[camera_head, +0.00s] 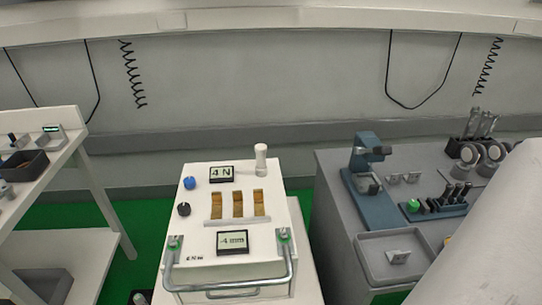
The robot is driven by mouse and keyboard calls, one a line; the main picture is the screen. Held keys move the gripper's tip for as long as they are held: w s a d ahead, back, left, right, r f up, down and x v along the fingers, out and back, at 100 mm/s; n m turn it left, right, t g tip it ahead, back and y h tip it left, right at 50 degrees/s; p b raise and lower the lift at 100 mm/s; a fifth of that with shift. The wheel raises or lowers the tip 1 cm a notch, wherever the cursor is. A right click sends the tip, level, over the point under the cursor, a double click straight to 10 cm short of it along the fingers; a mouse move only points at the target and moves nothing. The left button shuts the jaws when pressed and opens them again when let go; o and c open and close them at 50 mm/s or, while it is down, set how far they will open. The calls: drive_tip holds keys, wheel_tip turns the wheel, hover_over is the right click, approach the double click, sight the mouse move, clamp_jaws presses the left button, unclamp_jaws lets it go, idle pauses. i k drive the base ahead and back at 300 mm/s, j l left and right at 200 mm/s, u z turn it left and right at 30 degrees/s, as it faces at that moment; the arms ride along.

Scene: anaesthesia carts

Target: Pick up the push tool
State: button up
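A white peg-shaped piece with a wider top (261,158) stands upright at the back right corner of a white box-like unit (200,268). It may be the push tool, but I cannot tell for sure. Nothing touches it from above. The unit's top also carries a blue knob (189,183), a black knob (183,209), a "4 N" display (221,174), a ".4 mm" display (232,241) and a row of three brown-gold blocks (238,204). My gripper is not in view. A large pale shape at the lower right, probably part of my arm, hides part of the right cart.
The grey cart (335,200) at right holds a blue stand (370,195), a shallow tray (372,275), a green knob (413,205) and several upright tools. A white shelf cart (62,160) stands at left. A metal handle (230,286) fronts the unit. Green floor shows between carts.

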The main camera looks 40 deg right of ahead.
sight(260, 148)
drive_tip(key=l, duration=1.7)
